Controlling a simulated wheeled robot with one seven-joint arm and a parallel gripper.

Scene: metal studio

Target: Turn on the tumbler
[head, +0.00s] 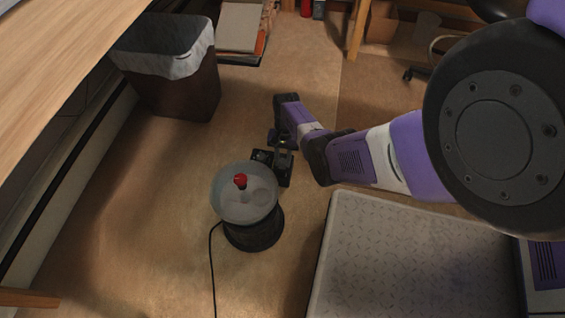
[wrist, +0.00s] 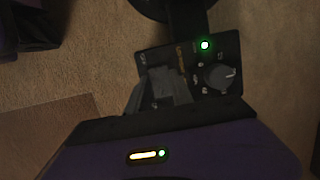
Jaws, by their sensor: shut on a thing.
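The tumbler (head: 252,228) stands upright on the floor, with a dark round base, a clear bowl lid and a red knob (head: 240,181) on top. Its black control box (head: 268,158) sticks out on the far side. In the wrist view the control box (wrist: 228,56) shows a lit green light (wrist: 204,45) and a grey dial (wrist: 219,75). My gripper (head: 284,143) is at the control box. In the wrist view my gripper (wrist: 172,75) is shut against the panel, left of the dial. The fingers hide what exactly lies between them.
A black cord (head: 212,260) runs from the tumbler toward the front. A lined trash bin (head: 180,95) stands at the back left, below a wooden tabletop (head: 60,60). A chair (head: 435,55) is at the back right. Bare floor lies left of the tumbler.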

